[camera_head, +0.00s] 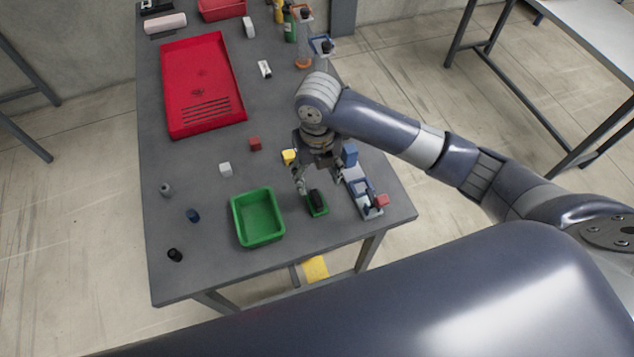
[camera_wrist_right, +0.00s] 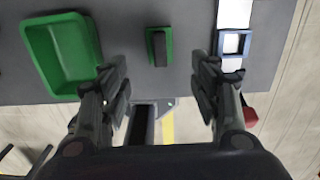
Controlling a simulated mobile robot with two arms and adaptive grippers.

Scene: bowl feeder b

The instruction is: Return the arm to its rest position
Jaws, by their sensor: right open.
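My right arm reaches in from the right in the head view. Its gripper (camera_head: 318,186) hangs over the near right part of the grey table (camera_head: 190,272). The right gripper also shows in the wrist view (camera_wrist_right: 160,82), with its two fingers wide apart and nothing between them. A small green holder (camera_head: 320,211) with a black block (camera_head: 316,198) in it sits on the table just below the fingers; the black block also shows in the wrist view (camera_wrist_right: 159,46). My left gripper is not in view.
A green bin (camera_head: 257,217) stands left of the gripper. A blue-and-white fixture (camera_head: 363,194) with a red part (camera_head: 381,201) stands close on the right. Small blocks and cylinders lie around. A red tray (camera_head: 201,85) lies farther back. Floor is open beyond the right edge.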

